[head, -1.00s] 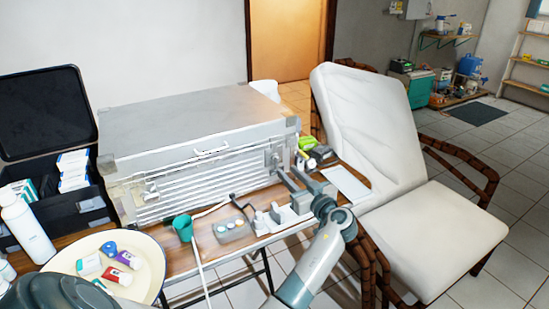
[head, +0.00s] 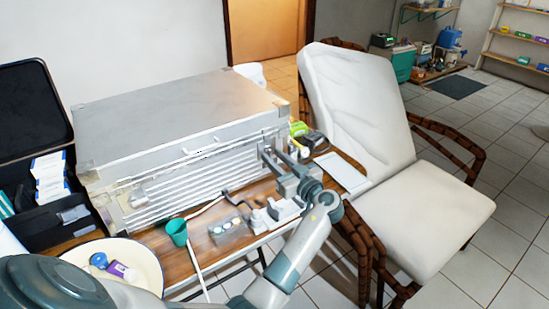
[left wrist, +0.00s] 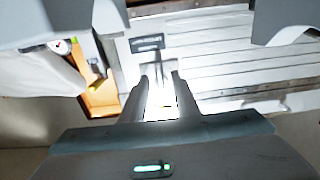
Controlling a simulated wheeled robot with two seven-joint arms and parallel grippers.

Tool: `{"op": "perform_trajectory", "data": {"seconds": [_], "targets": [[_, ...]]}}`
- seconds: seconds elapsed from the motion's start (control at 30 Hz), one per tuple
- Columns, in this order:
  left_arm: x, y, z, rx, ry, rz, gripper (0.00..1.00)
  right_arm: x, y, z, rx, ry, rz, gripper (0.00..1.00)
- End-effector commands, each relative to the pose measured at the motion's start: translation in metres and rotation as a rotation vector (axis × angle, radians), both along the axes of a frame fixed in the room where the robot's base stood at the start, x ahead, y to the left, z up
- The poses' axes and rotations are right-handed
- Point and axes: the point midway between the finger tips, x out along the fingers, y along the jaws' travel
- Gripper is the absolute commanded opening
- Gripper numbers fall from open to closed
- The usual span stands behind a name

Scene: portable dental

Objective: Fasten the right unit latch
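The unit is a large silver metal case (head: 170,108) with a ribbed front, standing on the wooden table. Its right latch is at the right end of the front, largely hidden behind my gripper in the head view. In the left wrist view a small dark-framed latch plate (left wrist: 148,43) shows on the pale front, beyond the fingertips. My left gripper (head: 273,150) is at the right end of the case front, its fingers apart. The left wrist view shows the two fingers (left wrist: 162,80) spread, with bright glare between them; contact cannot be told. My right gripper is not in view.
A green cup (head: 177,231), a small clear tray (head: 228,231) and a white holder (head: 283,212) stand in front of the case. A cream basin (head: 150,262) and an open black case (head: 75,215) are at left. A white chair (head: 375,130) stands close at right.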

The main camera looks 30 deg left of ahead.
Motion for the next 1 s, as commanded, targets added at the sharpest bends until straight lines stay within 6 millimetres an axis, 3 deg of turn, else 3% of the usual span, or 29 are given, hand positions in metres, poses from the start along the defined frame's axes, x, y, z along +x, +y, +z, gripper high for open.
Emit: {"op": "perform_trajectory", "data": {"seconds": [0.03, 0.13, 0.57, 1.0], "targets": [[0.0000, 0.0000, -0.0001, 0.000, 0.000, 0.000, 0.21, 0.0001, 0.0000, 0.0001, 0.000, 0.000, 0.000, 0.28], [0.0000, 0.0001, -0.0001, 0.000, 0.000, 0.000, 0.00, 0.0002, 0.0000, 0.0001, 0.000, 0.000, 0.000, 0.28], [-0.0003, 0.0004, -0.0002, 0.012, 0.029, 0.000, 0.00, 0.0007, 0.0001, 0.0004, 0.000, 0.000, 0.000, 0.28], [-0.0030, 0.0018, 0.0003, 0.109, 0.262, 0.000, 0.00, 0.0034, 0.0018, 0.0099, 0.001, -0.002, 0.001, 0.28]]}}
